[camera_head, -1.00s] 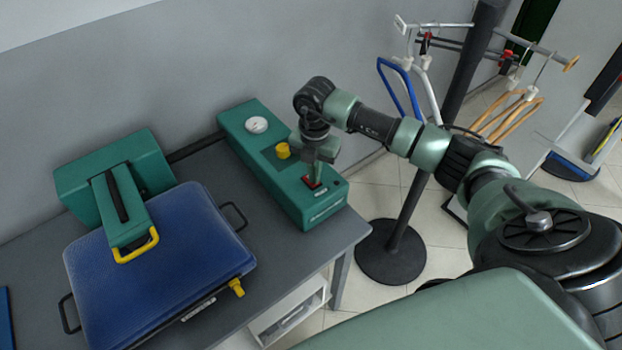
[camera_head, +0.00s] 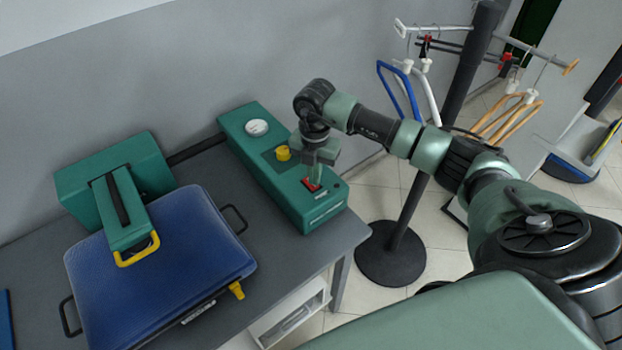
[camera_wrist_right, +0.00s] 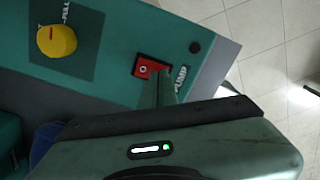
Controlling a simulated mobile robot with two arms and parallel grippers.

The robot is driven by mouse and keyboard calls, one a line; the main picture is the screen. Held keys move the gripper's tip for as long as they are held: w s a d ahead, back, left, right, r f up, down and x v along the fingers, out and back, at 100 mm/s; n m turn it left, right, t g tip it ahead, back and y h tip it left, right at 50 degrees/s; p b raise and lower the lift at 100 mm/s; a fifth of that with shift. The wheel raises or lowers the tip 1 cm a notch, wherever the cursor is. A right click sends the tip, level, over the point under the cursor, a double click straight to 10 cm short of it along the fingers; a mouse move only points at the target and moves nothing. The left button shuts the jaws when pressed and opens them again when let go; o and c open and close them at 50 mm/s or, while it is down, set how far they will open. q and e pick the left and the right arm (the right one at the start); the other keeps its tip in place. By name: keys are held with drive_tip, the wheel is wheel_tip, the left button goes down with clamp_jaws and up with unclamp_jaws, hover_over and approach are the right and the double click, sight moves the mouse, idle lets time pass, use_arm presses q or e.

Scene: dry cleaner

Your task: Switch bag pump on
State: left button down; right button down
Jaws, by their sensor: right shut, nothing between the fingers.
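The bag pump is a long teal box (camera_head: 262,161) standing on the grey table. A red rocker switch (camera_head: 309,184) in a dark frame sits near its front end. In the right wrist view the switch (camera_wrist_right: 143,68) shows a round white mark on its left part, and the word PUMP is printed beside it. My right gripper (camera_head: 315,183) is shut and empty, pointing down with its fingertips at the switch. The fingers (camera_wrist_right: 161,80) hide the right part of the switch. I cannot tell whether they touch it. My left gripper is not in view.
The box also carries a yellow knob (camera_head: 283,153) and a white gauge (camera_head: 257,127). A blue padded case (camera_head: 160,265) under a teal unit (camera_head: 115,180) fills the table's left. A black stand (camera_head: 391,252) with hangers stands right of the table.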

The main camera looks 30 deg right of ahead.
drive_tip(key=shift+r+p, duration=1.8)
drive_tip(key=shift+r, duration=1.15)
